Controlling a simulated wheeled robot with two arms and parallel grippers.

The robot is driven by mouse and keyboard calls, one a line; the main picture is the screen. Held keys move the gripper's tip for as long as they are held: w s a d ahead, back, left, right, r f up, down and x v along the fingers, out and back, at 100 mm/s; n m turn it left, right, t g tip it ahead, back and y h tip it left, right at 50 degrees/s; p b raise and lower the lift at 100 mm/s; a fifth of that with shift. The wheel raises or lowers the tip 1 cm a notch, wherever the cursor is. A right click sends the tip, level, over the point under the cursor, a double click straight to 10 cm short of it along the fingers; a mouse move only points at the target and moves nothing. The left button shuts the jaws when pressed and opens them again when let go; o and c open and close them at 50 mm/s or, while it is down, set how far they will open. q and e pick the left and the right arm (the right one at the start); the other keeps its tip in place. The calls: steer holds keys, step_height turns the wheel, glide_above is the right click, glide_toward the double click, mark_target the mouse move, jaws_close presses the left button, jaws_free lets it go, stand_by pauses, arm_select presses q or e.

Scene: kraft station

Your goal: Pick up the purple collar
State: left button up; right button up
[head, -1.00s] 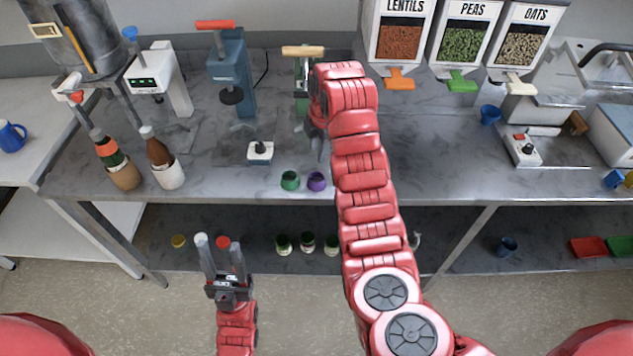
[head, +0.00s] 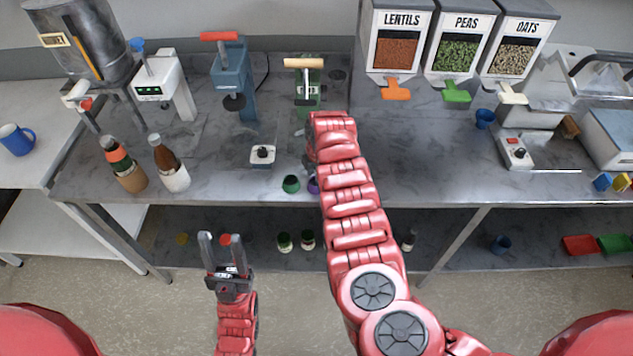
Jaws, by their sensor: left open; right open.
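The purple collar (head: 313,186) sits near the front edge of the grey counter, mostly hidden behind my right arm; only its left part shows. A green collar (head: 291,184) stands just to its left. My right arm reaches up over the counter and bends down at its far end. Its gripper is hidden behind the arm, around the purple collar. My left gripper (head: 222,254) is open and empty, low in front of the lower shelf and away from the collars.
Two bottles (head: 124,164) (head: 168,163) stand at the left. Jars (head: 285,242) sit on the lower shelf. The counter right of my arm is largely clear.

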steer(key=shift+f, duration=0.1)
jaws_close()
stand_by(0.7)
